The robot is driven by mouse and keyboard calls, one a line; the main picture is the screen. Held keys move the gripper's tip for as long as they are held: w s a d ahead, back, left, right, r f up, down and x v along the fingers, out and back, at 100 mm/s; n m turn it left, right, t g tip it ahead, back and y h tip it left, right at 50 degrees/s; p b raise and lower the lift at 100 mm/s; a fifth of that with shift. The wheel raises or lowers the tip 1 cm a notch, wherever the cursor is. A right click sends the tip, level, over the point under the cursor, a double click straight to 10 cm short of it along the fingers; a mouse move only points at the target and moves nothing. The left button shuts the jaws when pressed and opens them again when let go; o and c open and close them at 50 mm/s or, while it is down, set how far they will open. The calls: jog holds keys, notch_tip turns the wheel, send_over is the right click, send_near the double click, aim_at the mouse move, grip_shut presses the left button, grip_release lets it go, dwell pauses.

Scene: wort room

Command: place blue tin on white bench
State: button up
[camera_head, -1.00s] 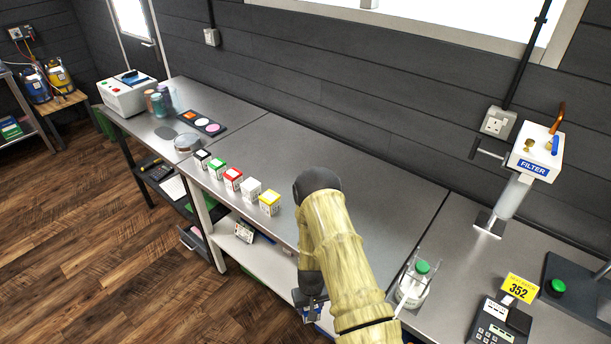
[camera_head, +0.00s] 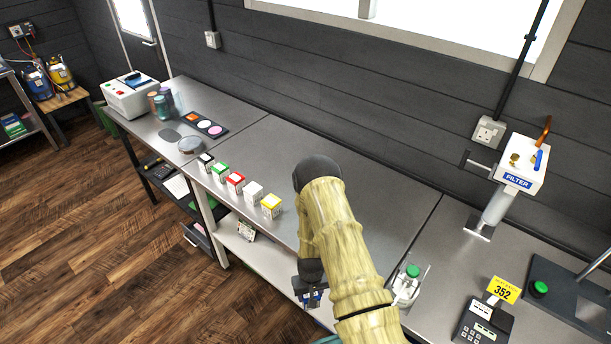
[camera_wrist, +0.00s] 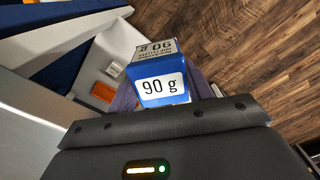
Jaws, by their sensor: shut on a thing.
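A blue tin (camera_wrist: 158,79) with a white label reading "90 g" is in my gripper (camera_wrist: 165,103) in the wrist view. The gripper is shut on it. In the head view my gripper (camera_head: 312,284) hangs at the front edge of the steel bench, and only a small blue part of the tin (camera_head: 313,297) shows. I cannot pick out a separate white bench for certain. A white lower shelf (camera_head: 265,257) shows beneath the steel top, and pale white surfaces (camera_wrist: 50,100) lie left of the tin in the wrist view.
Several small boxes with coloured lids (camera_head: 236,182) stand in a row on the steel bench (camera_head: 360,165). A filter unit (camera_head: 518,165) and a keypad device (camera_head: 482,322) are farther right. The wooden floor at left is clear.

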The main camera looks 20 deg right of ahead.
jog(key=w+a+r+n, duration=0.3)
jog(key=w+r+n, duration=0.4)
jog(key=r+n, duration=0.5)
jog(key=w+d+r+n, duration=0.1)
jog(key=r+n, duration=0.5)
jog(key=r, duration=0.3)
jog(key=w+d+r+n, duration=0.2)
jog(key=r+n, duration=0.5)
jog(key=r, duration=0.3)
jog(key=shift+w+r+b, duration=0.2)
jog(key=shift+b, duration=0.15)
